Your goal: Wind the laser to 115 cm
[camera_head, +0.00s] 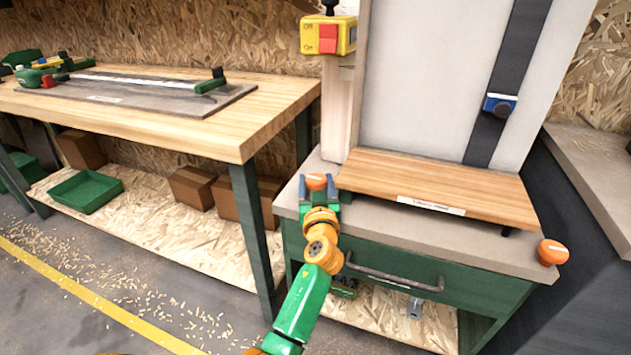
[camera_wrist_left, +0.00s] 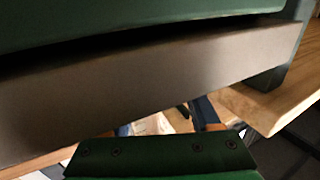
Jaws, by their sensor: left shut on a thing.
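A small blue and white device (camera_head: 500,104), which looks like the laser, sits on a dark vertical strip (camera_head: 513,65) on the tall pale panel (camera_head: 427,85). I can read no height figure. My left gripper (camera_head: 318,186) stands at the front left corner of the grey cabinet top, its blue fingers on either side of an orange knob (camera_head: 316,181). It is shut on the knob. In the left wrist view the fingers (camera_wrist_left: 165,120) show only in part, behind a dark green plate, and the knob is hardly seen. My right gripper is not in view.
A second orange knob (camera_head: 553,252) sits at the cabinet's right front corner. A wooden board (camera_head: 440,185) with a label lies before the panel. A yellow switch box (camera_head: 328,36) with a red button hangs upper left. A workbench (camera_head: 225,130) stands left; a drawer handle (camera_head: 395,272) juts out below.

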